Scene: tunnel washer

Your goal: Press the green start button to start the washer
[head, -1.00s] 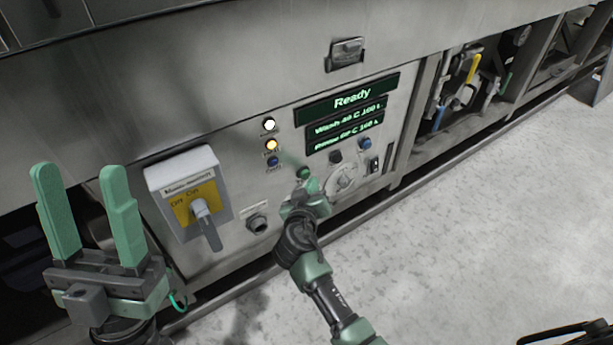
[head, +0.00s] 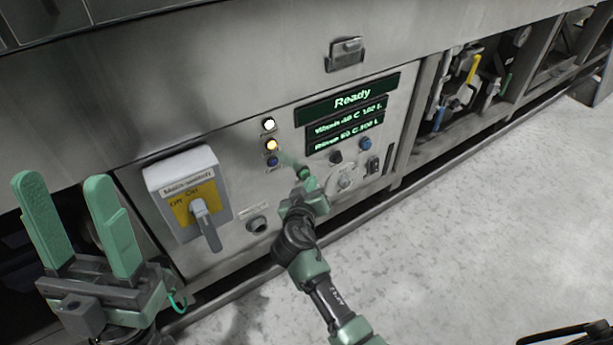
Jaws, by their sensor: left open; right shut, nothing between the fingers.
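The washer's control panel (head: 240,205) fills the middle of the head view. Its display (head: 350,97) reads "Ready" in green. My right gripper (head: 303,173) is shut and empty, with its fingertips close to the panel face below the indicator lights. The green start button cannot be made out clearly; the green fingers cover that spot or blend with it. Whether the fingertips touch the panel cannot be told. My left gripper (head: 61,184) is open and empty at the left, its fingers pointing up.
A yellow-plated rotary switch (head: 199,210) is left of the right gripper. A blue button (head: 365,144) and a dark knob (head: 336,157) sit under the display.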

